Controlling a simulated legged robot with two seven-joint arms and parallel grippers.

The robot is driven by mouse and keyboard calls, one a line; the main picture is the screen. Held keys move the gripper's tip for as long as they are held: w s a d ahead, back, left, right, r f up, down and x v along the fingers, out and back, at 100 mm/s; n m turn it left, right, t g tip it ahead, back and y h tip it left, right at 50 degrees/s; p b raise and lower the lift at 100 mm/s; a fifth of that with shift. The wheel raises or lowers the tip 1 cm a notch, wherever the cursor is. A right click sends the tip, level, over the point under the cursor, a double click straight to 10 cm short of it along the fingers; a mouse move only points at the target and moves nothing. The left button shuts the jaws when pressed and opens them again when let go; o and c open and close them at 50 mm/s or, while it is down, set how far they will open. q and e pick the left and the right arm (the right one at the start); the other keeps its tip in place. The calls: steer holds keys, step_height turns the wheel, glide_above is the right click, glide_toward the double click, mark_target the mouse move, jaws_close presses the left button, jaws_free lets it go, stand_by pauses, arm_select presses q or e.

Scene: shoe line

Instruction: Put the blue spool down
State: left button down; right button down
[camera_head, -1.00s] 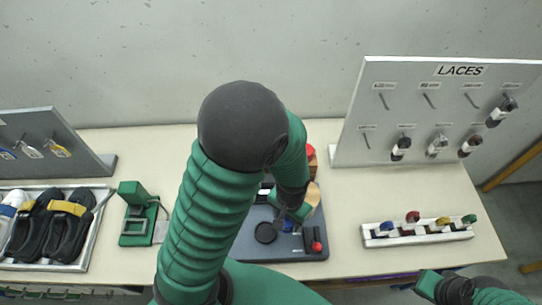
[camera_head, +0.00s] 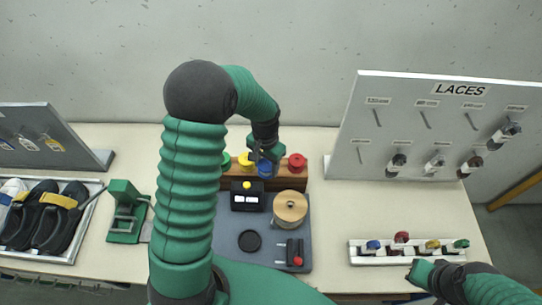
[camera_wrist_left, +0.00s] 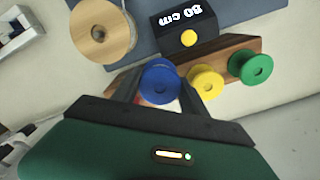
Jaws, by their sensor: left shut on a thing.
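The blue spool (camera_head: 265,169) is held between the fingers of my left gripper (camera_head: 262,153), at the wooden rack (camera_head: 288,178) at the back of the grey mat. In the left wrist view the blue spool (camera_wrist_left: 159,79) sits between the dark fingers, beside the yellow spool (camera_wrist_left: 207,84). I cannot tell whether it touches the rack. A yellow spool (camera_head: 245,162) and a green spool (camera_head: 225,161) stand left of it, and a red spool (camera_head: 298,161) right of it. My right gripper (camera_head: 418,272) is at the lower right, its jaws unclear.
On the grey mat (camera_head: 227,225) are a black device with a yellow button (camera_head: 247,198), a large wooden spool (camera_head: 290,208) and a small black unit with a red button (camera_head: 295,252). A LACES board (camera_head: 400,120) and a white holder with coloured spools (camera_head: 368,256) are to the right.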

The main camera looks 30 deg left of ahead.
arm_select(q)
steer(key=w, duration=0.2)
steer(key=w+a+p, duration=0.1)
steer(key=w, duration=0.1)
steer(key=shift+w+f, duration=0.2)
steer(key=shift+w, duration=0.2)
steer(key=shift+w+a+f+p, duration=0.15)
steer(key=shift+p, duration=0.15)
step_height(320, 180, down, 3)
steer(key=shift+r+p, duration=0.2)
steer(key=shift+p, duration=0.5)
steer(key=shift+a+f, duration=0.1)
steer(key=shift+f, duration=0.25)
steer(key=c, duration=0.6)
jaws_free()
